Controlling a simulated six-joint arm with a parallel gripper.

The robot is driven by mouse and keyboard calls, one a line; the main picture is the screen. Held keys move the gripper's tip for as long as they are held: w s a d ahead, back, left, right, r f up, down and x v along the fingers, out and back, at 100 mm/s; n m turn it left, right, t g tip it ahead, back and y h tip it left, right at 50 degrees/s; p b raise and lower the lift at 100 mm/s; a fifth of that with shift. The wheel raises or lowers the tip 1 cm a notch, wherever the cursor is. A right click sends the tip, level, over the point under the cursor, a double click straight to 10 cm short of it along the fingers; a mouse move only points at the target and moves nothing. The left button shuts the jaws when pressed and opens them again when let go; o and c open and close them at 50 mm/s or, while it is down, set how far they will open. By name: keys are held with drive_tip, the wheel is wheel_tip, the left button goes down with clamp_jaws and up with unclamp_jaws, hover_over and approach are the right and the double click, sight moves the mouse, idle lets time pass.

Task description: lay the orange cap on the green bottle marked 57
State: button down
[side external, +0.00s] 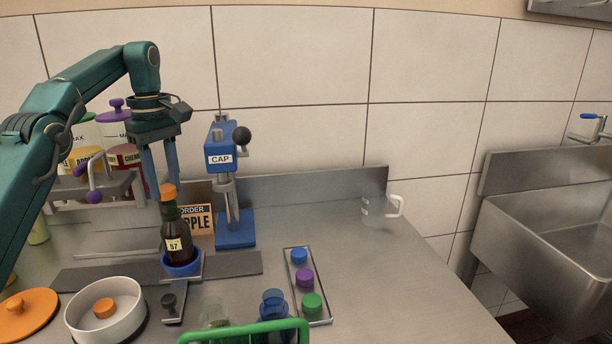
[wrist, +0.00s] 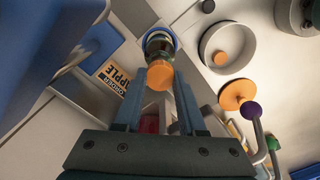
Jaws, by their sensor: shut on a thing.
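The dark bottle marked 57 (side external: 176,238) stands upright in a blue cup-shaped holder (side external: 182,268) in the side view; its green tint is hard to make out. It also shows in the wrist view (wrist: 158,43). The orange cap (side external: 168,191) is right at the bottle's mouth, and in the wrist view the cap (wrist: 160,74) covers the mouth. My gripper (side external: 166,196) points down and is shut on the cap, one finger on each side. I cannot tell whether the cap rests fully on the rim.
A blue press marked CAP (side external: 220,158) stands right of the bottle, with an order card (side external: 197,222) between them. A tray of blue, purple and green caps (side external: 321,318) lies at front right. A white bowl (side external: 75,319) holds another orange piece. A clear mug (side external: 375,212) stands farther right.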

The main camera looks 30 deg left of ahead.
drive_tip(key=shift+f, duration=0.1)
idle(0.4)
drive_tip(key=shift+f, duration=0.45)
drive_tip(key=shift+f, duration=0.5)
idle(0.9)
drive_tip(key=shift+c, duration=2)
unclamp_jaws()
